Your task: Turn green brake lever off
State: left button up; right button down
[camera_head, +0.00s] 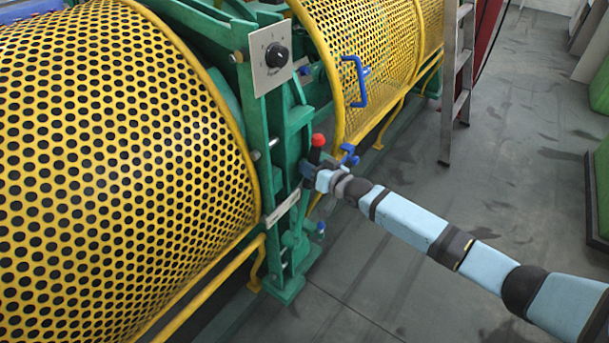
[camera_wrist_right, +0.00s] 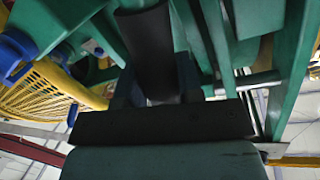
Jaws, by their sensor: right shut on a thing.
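The brake lever's upper end shows in the head view as a dark grip with a red tip (camera_head: 318,141), standing against the green machine frame (camera_head: 286,120). My right gripper (camera_head: 307,170) reaches in from the right and is at the lever, just below the red tip. In the right wrist view, the dark round lever grip (camera_wrist_right: 148,45) runs down between the fingers of my right gripper (camera_wrist_right: 152,92), which is shut on it. The lever's lower part is hidden behind my gripper and the frame. My left gripper is not in view.
Yellow perforated guards (camera_head: 100,150) flank the green frame; the farther one has a blue handle (camera_head: 357,82). A dial plate (camera_head: 271,55) sits above the lever. A stepladder (camera_head: 455,85) stands at the back. The grey floor (camera_head: 480,170) right of the machine is mostly clear.

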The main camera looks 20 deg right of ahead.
jog(key=shift+w+d+f, duration=0.15)
jog(key=shift+w+d, duration=0.15)
jog(key=shift+d, duration=0.2)
jog(key=c, duration=1)
grip_release()
jog(key=shift+o, duration=1.1)
jog(key=shift+w, duration=0.1)
